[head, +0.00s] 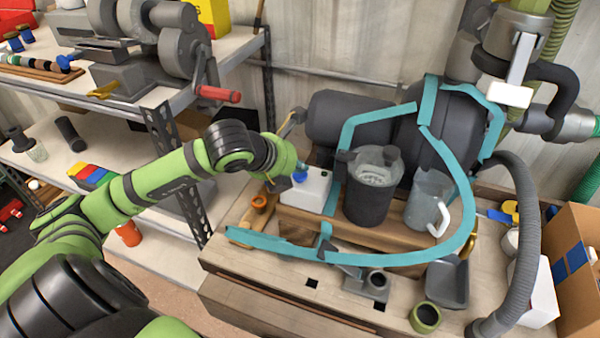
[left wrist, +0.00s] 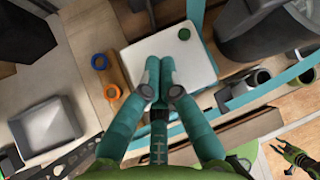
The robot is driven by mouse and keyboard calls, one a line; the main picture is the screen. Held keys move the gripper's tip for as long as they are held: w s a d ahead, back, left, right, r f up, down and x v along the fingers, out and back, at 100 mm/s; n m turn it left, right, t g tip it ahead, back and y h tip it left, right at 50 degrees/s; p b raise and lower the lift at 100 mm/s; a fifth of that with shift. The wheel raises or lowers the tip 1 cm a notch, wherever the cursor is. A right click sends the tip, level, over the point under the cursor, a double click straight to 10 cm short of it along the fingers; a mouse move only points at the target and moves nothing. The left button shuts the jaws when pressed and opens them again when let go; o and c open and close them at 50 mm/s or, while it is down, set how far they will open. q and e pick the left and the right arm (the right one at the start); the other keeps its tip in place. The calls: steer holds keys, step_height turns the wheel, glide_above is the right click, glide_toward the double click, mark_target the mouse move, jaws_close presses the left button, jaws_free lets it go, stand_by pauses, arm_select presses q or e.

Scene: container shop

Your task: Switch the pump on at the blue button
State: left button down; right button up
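The white pump box (head: 311,191) sits on the wooden bench. A small blue spot (head: 299,175), apparently the blue button, shows on its top in the head view. My left gripper (head: 301,166) comes in from the left with its tip right at this spot; I cannot tell whether they touch. In the left wrist view the teal fingers of my left gripper (left wrist: 159,76) are together and empty over the white box (left wrist: 196,63). A green button (left wrist: 184,34) shows past them; the blue button is hidden there. A small green-black shape (left wrist: 296,156), apparently my right gripper, is at the lower right.
A teal band (head: 400,258) curves around the bench front. A grey cup (head: 368,200) and a clear jug (head: 428,195) stand right of the box. A shelf (head: 110,95) stands left.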

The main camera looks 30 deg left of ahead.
mark_target(298, 175)
arm_select(q)
steer(key=shift+f, duration=0.15)
stand_by(0.3)
steer(key=shift+r, duration=0.55)
steer(key=shift+r+p, duration=1.25)
steer(key=shift+r, duration=1.8)
